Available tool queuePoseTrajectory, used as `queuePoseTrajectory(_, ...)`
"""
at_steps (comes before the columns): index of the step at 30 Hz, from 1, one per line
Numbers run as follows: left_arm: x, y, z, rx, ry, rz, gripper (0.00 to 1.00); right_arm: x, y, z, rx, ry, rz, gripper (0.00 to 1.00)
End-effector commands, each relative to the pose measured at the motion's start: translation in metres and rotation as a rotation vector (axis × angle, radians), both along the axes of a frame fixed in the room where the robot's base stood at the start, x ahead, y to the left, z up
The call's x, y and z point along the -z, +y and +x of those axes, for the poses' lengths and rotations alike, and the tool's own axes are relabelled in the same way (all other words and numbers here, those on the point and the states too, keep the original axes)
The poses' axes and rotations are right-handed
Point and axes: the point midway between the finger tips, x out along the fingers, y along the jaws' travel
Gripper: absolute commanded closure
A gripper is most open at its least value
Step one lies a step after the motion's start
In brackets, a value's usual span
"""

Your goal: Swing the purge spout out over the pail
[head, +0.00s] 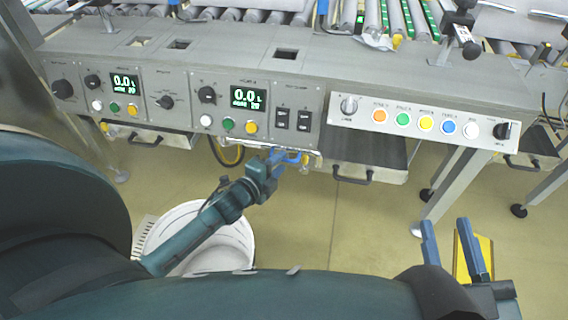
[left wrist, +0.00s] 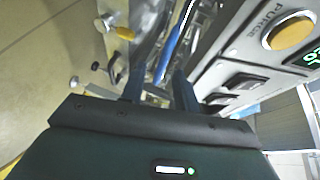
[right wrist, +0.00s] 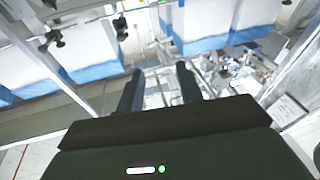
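My left gripper (head: 277,157) is at the underside of the control panel, right of the white pail (head: 246,226), beside a small yellow-tipped fitting (head: 305,158). In the left wrist view, its two fingers (left wrist: 160,82) stand apart, with a blue rod (left wrist: 172,45) and bright metal parts just beyond and between them. A yellow-capped metal piece (left wrist: 125,32) is left of them. I cannot tell which part is the purge spout or whether the fingers touch it. The pail stands on the floor, partly hidden by my left arm. My right gripper (head: 452,248) is open and empty at lower right.
The grey panel (head: 180,90) carries displays, knobs and buttons. A white button strip (head: 420,122) is at its right. Drawer handles (head: 352,180) hang below. A yellow object (head: 487,258) is behind my right gripper. Floor between pail and right gripper is clear.

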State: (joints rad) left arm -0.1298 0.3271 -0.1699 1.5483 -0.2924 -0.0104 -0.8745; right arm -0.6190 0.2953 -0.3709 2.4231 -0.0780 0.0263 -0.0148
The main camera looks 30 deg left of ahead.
Motion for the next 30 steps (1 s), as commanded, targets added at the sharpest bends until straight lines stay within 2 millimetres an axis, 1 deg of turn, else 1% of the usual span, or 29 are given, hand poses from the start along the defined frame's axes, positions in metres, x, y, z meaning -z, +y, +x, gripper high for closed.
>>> queuePoseTrajectory(1,0.004,-0.001,0.009,0.001,-0.002,0.001,0.69,0.003,0.001,0.000,-0.004,0.000,0.007,0.64)
queuePoseTrajectory(6,0.006,-0.004,0.024,0.000,0.000,0.001,0.69,0.001,0.001,0.000,-0.011,-0.003,0.029,0.64)
queuePoseTrajectory(10,0.007,-0.004,0.028,0.000,0.002,0.000,0.69,0.001,0.001,-0.001,-0.013,0.001,0.035,0.64)
queuePoseTrajectory(17,0.006,-0.004,0.028,0.000,0.001,0.000,0.69,0.000,0.002,-0.001,-0.014,0.002,0.035,0.64)
queuePoseTrajectory(28,0.006,-0.004,0.028,0.000,0.001,0.000,0.99,-0.001,0.002,0.000,-0.016,-0.003,0.031,0.64)
queuePoseTrajectory(30,0.006,-0.004,0.028,0.000,0.001,0.000,1.00,-0.001,0.002,0.000,-0.017,-0.003,0.031,0.64)
